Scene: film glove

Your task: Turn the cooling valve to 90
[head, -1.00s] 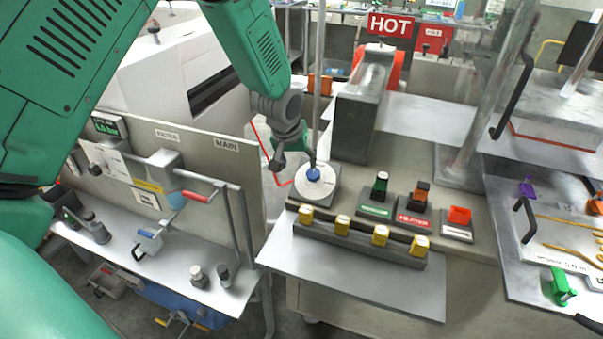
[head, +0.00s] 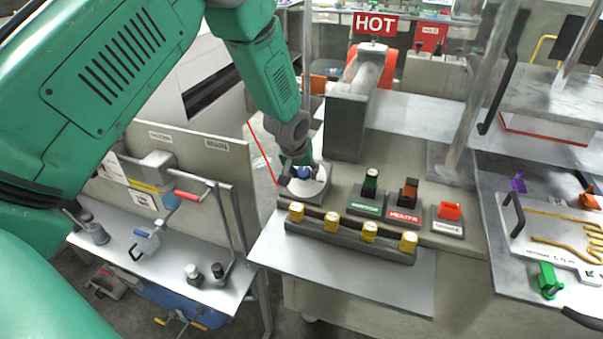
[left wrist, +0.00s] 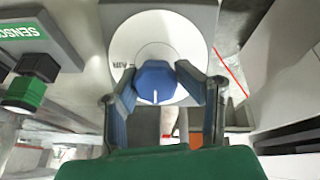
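A blue knob (head: 304,172) sits on a round white dial (head: 315,190) on a grey block at the left end of the bench. In the left wrist view the blue knob (left wrist: 155,80) shows a small white mark at its lower edge. The white dial (left wrist: 140,25) carries lettering that looks like "AIR". My left gripper (left wrist: 156,84) is open with its fingers on either side of the knob; whether they touch it is unclear. In the head view my left gripper (head: 300,172) partly hides the knob. My right gripper is not in view.
A row of yellow knobs (head: 333,223) stands in front of the dial. Small labelled stands with a green (head: 370,183), a dark-orange (head: 408,191) and a red piece (head: 450,211) are to the right. A grey block (head: 345,128) rises behind, below the HOT sign (head: 375,23).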

